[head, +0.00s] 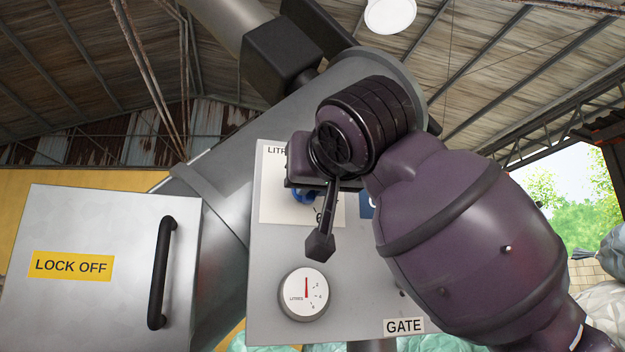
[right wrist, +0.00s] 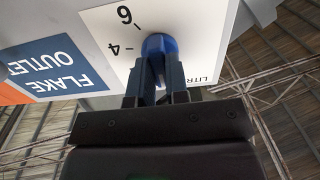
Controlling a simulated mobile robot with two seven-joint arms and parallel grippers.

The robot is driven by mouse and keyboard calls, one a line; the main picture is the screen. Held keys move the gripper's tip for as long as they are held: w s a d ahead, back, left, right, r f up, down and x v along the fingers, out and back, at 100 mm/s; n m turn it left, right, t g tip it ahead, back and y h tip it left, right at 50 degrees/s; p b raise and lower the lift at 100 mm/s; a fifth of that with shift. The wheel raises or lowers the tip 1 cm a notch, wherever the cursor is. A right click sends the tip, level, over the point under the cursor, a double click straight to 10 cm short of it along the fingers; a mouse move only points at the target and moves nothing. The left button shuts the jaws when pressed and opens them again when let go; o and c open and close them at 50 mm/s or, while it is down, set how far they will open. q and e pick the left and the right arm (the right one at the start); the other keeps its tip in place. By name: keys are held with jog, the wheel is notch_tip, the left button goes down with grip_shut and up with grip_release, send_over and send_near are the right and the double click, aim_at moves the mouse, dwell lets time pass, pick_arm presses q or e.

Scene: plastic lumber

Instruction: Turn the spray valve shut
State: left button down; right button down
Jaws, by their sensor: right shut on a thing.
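The spray valve is a blue knob (head: 301,197) on a white scale plate (head: 272,205) marked LITRES, on the grey panel. It also shows in the right wrist view (right wrist: 159,43), near the figures 4 and 6. My right gripper (right wrist: 160,75) is shut on the blue knob, one dark finger on each side. In the head view my right wrist covers most of the knob and part of the scale, so the knob's pointer cannot be read. Below it a round gauge (head: 303,294) has a red needle pointing about straight up. My left gripper is not in view.
A grey cabinet door (head: 110,275) with a LOCK OFF label and black handle (head: 162,272) stands left of the panel. A GATE label (head: 404,326) is at the panel's lower right. A blue FLAKE OUTLET label (right wrist: 55,70) lies beside the scale.

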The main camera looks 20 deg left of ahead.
jog(key=c, duration=1.1)
grip_release()
jog(key=shift+s, duration=0.1)
jog(key=b+v, duration=0.2)
jog(key=v, duration=0.8)
jog(key=shift+s+d+b, duration=0.25)
jog(key=shift+d+b, duration=0.05)
jog(key=shift+b, duration=0.05)
